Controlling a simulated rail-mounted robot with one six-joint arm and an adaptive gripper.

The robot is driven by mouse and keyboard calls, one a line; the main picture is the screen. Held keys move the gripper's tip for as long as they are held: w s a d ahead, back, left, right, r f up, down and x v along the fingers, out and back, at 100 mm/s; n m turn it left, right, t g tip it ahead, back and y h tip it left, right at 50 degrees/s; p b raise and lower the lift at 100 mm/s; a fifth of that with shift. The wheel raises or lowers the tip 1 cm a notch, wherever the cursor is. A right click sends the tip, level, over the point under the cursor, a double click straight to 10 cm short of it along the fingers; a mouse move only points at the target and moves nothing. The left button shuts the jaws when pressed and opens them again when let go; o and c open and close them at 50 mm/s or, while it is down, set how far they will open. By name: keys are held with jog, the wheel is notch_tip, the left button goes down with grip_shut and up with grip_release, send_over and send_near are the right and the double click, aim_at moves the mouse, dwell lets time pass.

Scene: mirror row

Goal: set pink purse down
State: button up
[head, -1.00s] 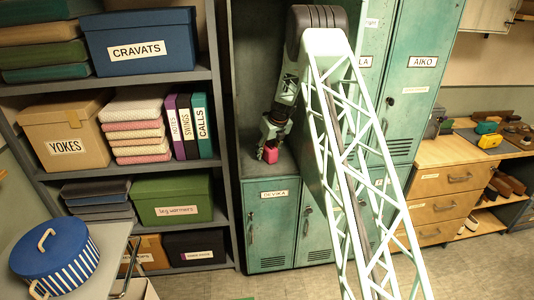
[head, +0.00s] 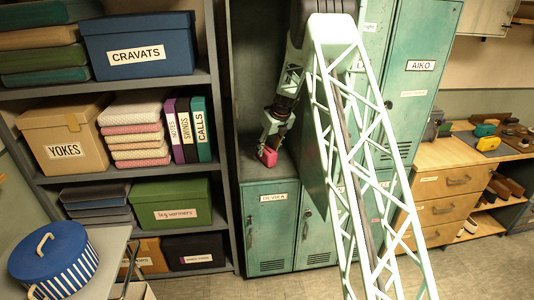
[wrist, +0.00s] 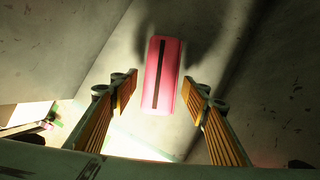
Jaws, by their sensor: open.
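The pink purse (head: 267,156) is a small pink block in the open green locker compartment, at the tip of my gripper (head: 271,143) in the head view. In the wrist view the purse (wrist: 161,75) shows its pink face with a dark stripe down the middle. My gripper (wrist: 158,112) has its two orange-padded fingers spread, one on each side of the purse's near end, with a gap on both sides. The purse appears to rest on the grey compartment floor (wrist: 225,45).
Green lockers (head: 272,228) stand below and to the right, one labelled DEVIKA. A dark shelf unit (head: 214,110) with boxes stands at the left. A wooden drawer cabinet (head: 450,160) is at the right. The compartment walls are close around my gripper.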

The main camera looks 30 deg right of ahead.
jog(key=shift+v, duration=3.25)
